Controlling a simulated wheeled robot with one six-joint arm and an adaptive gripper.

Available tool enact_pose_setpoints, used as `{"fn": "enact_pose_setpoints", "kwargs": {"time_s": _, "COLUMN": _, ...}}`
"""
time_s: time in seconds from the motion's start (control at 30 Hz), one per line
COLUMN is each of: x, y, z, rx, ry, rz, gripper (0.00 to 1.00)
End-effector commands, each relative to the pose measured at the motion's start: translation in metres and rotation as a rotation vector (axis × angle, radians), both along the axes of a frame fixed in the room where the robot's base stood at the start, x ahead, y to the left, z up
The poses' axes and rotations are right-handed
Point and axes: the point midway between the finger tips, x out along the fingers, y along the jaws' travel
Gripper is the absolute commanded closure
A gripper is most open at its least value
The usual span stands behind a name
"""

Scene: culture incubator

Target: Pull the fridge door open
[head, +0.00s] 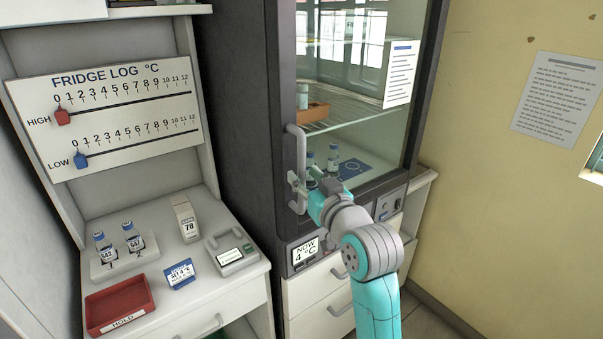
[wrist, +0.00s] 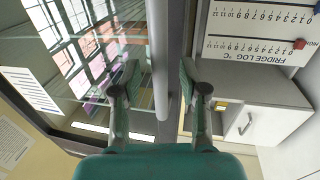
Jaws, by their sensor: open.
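The fridge door (head: 284,85) is a glass pane in a dark frame and looks shut. Its pale vertical handle (head: 297,150) is on the door's left side. My gripper (head: 300,188) is at the lower part of the handle. In the wrist view the handle (wrist: 160,60) runs between the two open fingers of my gripper (wrist: 158,82), with one finger on each side. The left finger shows against the door glass. I cannot tell whether either finger touches the handle.
Inside the fridge are several vials (head: 333,158) and an orange tray (head: 312,112). Left of the fridge, a counter (head: 215,290) holds a vial rack (head: 125,262), a red tray (head: 118,305) and small devices, under a fridge log board (head: 110,115). A display (head: 305,250) reads 4 °C.

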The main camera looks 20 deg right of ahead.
Motion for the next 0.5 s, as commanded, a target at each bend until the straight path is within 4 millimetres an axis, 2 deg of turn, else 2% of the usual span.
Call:
{"fn": "enact_pose_setpoints", "kwargs": {"time_s": 0.2, "x": 0.021, "y": 0.003, "z": 0.0, "rx": 0.0, "ry": 0.0, "rz": 0.001, "gripper": 0.57}}
{"fn": "enact_pose_setpoints", "kwargs": {"time_s": 0.5, "x": 0.024, "y": 0.003, "z": 0.0, "rx": 0.0, "ry": -0.001, "rz": 0.0, "gripper": 0.57}}
